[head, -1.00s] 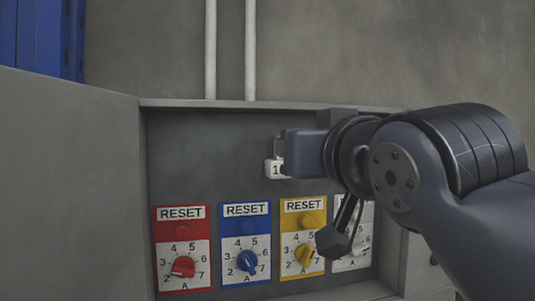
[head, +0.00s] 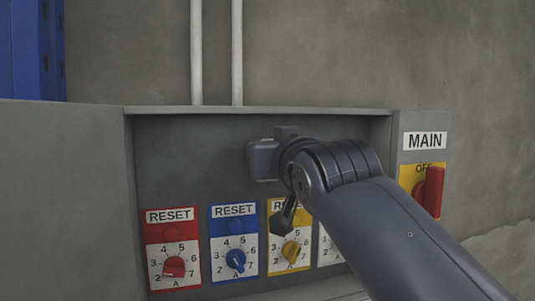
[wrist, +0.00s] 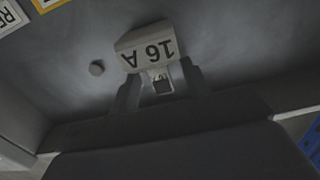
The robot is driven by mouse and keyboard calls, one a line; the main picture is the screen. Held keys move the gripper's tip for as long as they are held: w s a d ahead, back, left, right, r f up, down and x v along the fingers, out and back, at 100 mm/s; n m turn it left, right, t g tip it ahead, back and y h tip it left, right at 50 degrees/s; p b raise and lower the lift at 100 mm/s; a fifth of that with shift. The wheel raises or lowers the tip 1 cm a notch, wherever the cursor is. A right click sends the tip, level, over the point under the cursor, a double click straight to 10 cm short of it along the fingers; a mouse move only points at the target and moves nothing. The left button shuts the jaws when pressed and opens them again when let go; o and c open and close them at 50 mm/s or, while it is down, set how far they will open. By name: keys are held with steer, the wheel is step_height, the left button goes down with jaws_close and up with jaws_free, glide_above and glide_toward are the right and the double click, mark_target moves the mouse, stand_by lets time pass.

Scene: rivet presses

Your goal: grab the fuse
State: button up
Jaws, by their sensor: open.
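The fuse (wrist: 147,50) is a pale block marked "16 A", upside down in the wrist view, with a small metal part on its lower side. My gripper (wrist: 162,84) is open, its two dark fingertips just below the labelled face and on either side of the metal part. I cannot tell whether they touch the fuse. In the head view my gripper (head: 264,160) is in front of the back wall of the grey box and hides the fuse.
Red (head: 173,249), blue (head: 234,245) and yellow (head: 291,252) dial panels line the lower box; my arm partly covers a white one (head: 329,250). A red MAIN switch (head: 433,190) marked OFF stands at right.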

steer(key=shift+c, duration=0.5)
jaws_close()
steer(key=shift+r, duration=1.5)
steer(key=shift+r, duration=0.25)
steer(key=shift+s+d, duration=0.2)
steer(key=shift+s, duration=0.5)
